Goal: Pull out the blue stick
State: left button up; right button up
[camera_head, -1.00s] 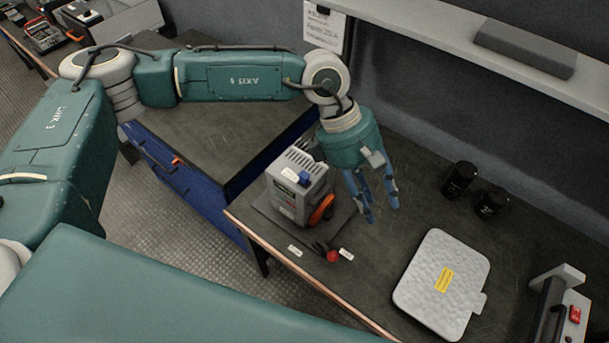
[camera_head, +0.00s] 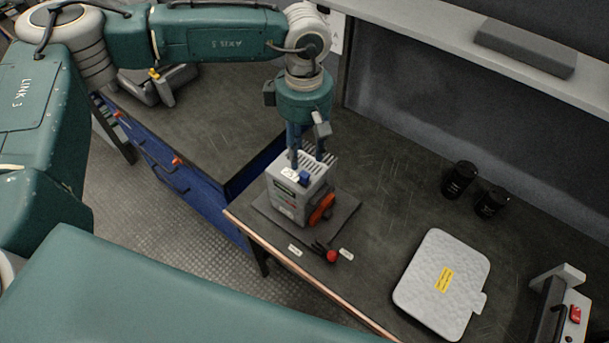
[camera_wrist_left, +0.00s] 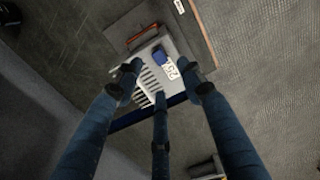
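The blue stick (camera_head: 304,178) shows as a small blue block on top of a grey box-shaped unit (camera_head: 290,203). In the left wrist view the blue stick (camera_wrist_left: 160,56) sits beside a white label and a row of dark slots. My left gripper (camera_head: 308,160) hangs over the unit's top with its blue fingers pointing down, just behind the stick. Whether a fingertip touches the unit I cannot tell. My right gripper is not seen.
The unit has an orange-red part (camera_head: 322,208) on its side and stands on a dark plate (camera_head: 346,208). A red knob (camera_head: 331,256) is in front. A grey pad (camera_head: 425,287) and two black cylinders (camera_head: 460,179) are to the right.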

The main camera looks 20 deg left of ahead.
aim_at(304, 174)
pick_arm(q)
notch_tip(304, 174, down, 8)
jog(key=b, duration=0.5)
jog(key=shift+f+b, duration=0.35)
jog(key=shift+b, duration=0.05)
dwell(0.8)
jog(key=shift+b, duration=0.55)
grip_shut()
